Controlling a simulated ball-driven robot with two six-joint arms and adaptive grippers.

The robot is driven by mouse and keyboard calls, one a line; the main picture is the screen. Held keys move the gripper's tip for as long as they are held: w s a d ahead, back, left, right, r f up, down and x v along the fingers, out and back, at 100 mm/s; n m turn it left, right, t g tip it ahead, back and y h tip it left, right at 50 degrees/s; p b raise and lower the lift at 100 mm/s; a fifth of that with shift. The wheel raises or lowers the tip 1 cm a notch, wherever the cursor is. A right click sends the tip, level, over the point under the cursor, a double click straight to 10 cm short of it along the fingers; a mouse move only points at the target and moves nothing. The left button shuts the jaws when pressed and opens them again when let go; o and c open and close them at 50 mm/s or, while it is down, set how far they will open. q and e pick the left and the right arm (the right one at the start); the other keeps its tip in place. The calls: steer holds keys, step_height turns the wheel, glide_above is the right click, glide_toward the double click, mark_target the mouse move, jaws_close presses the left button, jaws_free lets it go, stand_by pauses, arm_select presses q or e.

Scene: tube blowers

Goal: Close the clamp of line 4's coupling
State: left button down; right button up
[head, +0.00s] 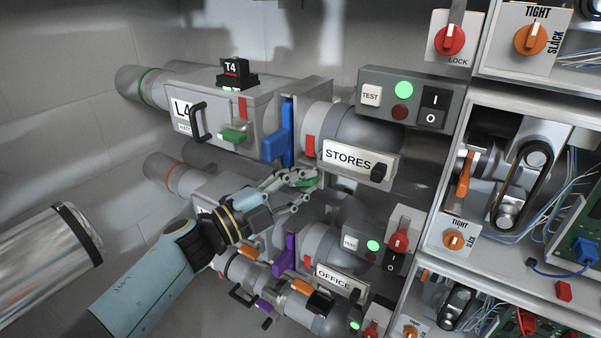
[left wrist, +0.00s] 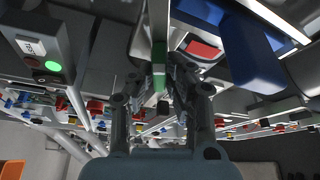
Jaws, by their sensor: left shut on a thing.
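Line L4 (head: 183,112) is the upper grey tube unit, with a black T4 block (head: 232,72) on top. A blue plate (head: 284,132) stands upright between its box and the grey coupling tube (head: 318,125) leading to the STORES sign (head: 348,160). My left gripper (head: 297,178) is below this coupling, with its fingers closed around a green lever (head: 309,183). In the left wrist view the green lever (left wrist: 159,66) stands between the two fingertips (left wrist: 166,88), and the blue plate (left wrist: 252,50) is to the right. The fingers hide part of the lever. My right gripper is not seen.
A control box with a green light (head: 404,89) is right of the coupling. Below is the line with a purple lever (head: 286,255) and OFFICE sign (head: 334,279). Open machine bays fill the right.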

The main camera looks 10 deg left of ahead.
arm_select(q)
steer(key=m+p, duration=0.1)
steer(key=m+g+p, duration=0.1)
steer(key=m, duration=0.1)
steer(key=shift+s+f, duration=0.15)
steer(key=shift+f, duration=0.05)
steer(key=shift+m+g+y, duration=0.3)
steer(key=shift+m, duration=0.1)
steer(key=shift+f, duration=0.2)
steer(key=c, duration=1.5)
jaws_free()
steer(key=shift+c, duration=0.2)
steer(key=shift+o, duration=1)
steer(key=shift+r, duration=0.2)
steer(key=shift+s+a, duration=0.1)
steer(key=shift+a, duration=0.05)
steer(key=v, duration=1.1)
steer(key=shift+s, duration=0.25)
steer(key=shift+a, duration=0.1)
